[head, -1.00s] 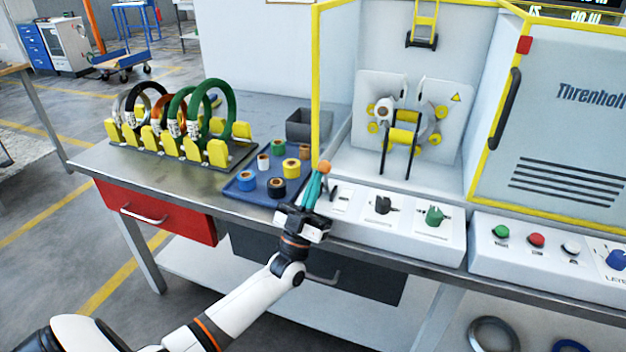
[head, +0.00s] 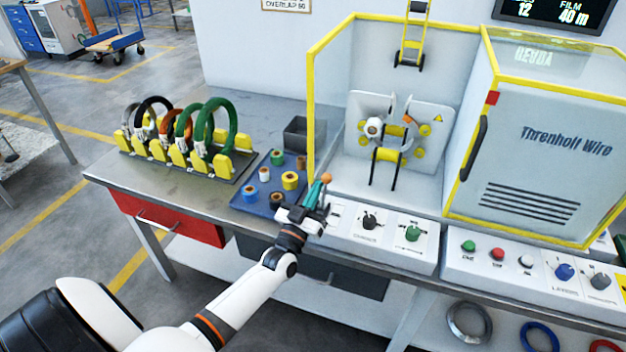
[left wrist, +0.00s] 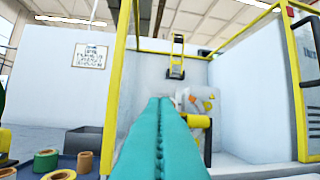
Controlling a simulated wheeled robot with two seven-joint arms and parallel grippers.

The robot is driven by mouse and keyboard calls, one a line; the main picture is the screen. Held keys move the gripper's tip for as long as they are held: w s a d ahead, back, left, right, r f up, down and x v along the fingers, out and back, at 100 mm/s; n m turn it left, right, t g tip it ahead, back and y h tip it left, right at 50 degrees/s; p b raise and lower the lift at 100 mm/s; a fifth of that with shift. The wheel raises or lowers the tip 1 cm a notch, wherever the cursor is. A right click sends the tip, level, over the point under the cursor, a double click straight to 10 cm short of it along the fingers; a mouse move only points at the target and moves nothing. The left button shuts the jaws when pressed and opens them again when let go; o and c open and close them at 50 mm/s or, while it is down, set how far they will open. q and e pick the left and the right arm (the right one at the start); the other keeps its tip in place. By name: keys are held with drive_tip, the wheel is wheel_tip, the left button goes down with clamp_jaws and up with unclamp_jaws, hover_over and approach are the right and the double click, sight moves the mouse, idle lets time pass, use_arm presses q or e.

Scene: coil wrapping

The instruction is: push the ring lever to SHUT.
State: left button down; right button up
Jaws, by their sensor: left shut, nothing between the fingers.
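A lever with an orange ball knob (head: 327,178) stands at the left end of the white control panel (head: 390,259), below the ring winder. I take it for the ring lever; its base and any SHUT marking are hidden or too small to read. My left gripper (head: 318,189) has its teal fingers pressed together, empty, right beside the knob; I cannot tell whether they touch it. In the left wrist view the closed fingers (left wrist: 160,120) point towards the winder, and the knob does not show. The split ring (head: 388,130) has rollers around it. My right gripper is not in view.
A blue tray (head: 240,200) of tape rolls lies left of the gripper. A rack of coils (head: 185,150) is farther left. The yellow guard frame post (head: 311,130) rises just behind the gripper. Black (head: 370,221) and green (head: 413,233) knobs are to the right.

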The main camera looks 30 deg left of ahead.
use_arm(q)
drive_tip(key=shift+w+a+r+g+p, duration=0.15)
drive_tip(key=shift+w+r+g+p, duration=0.05)
drive_tip(key=shift+w+g+p, duration=0.45)
drive_tip(key=shift+w+a, duration=0.1)
drive_tip(key=shift+w, duration=0.25)
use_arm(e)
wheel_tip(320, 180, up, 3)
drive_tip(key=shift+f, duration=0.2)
use_arm(q)
drive_tip(key=shift+r, duration=0.15)
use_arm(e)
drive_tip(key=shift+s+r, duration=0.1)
